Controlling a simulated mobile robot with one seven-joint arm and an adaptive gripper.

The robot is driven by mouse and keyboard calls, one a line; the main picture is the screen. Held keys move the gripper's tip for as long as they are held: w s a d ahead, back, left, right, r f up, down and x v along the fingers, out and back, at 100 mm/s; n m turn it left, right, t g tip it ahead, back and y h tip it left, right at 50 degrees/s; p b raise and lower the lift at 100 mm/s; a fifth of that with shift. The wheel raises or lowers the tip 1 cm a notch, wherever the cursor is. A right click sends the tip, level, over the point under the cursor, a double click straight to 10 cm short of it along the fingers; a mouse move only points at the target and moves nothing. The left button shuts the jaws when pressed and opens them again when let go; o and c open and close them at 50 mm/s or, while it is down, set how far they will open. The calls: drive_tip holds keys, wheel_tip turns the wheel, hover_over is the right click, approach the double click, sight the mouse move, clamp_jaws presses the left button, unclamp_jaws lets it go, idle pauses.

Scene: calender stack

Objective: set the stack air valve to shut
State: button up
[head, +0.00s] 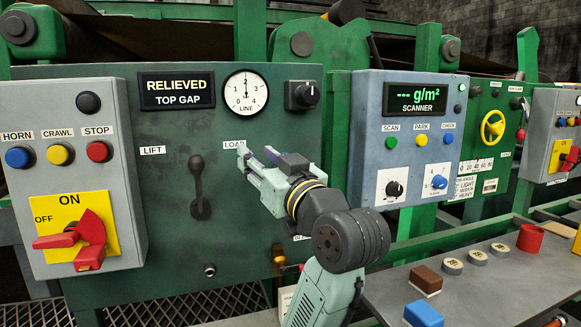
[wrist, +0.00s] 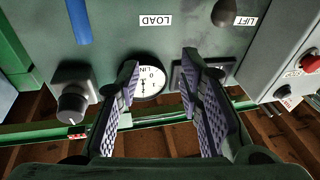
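No readable label names the stack air valve. A long blue bar (wrist: 78,20), possibly its handle, is on the green panel at the top left of the wrist view. Its upper end is cut off there, and in the head view my arm seems to hide that area. My gripper (head: 256,155) is in front of the panel near the LOAD label. In the wrist view my gripper (wrist: 159,62) has its two fingers well apart with nothing between them. The blue bar is outside them, to the left.
The panel holds a LIFT/LOAD lever (head: 200,185), a line gauge (head: 246,92) and a black knob (head: 303,95). A red switch handle (head: 88,235) is at left. The scanner box (head: 425,140) juts out at right. Loose blocks lie on the bench (head: 455,285).

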drive_tip(key=d+f+g+h, duration=0.2)
drive_tip(key=d+f, duration=0.2)
drive_tip(key=d, duration=0.5)
drive_tip(key=shift+m, duration=0.4)
drive_tip(key=p+x, duration=0.1)
drive_tip(key=x, duration=0.2)
drive_tip(key=p+x, duration=0.1)
drive_tip(key=x, duration=0.5)
drive_tip(key=shift+w+a+r+p, duration=0.25)
drive_tip(key=shift+r+p, duration=0.15)
drive_tip(key=shift+c, duration=0.5)
clamp_jaws()
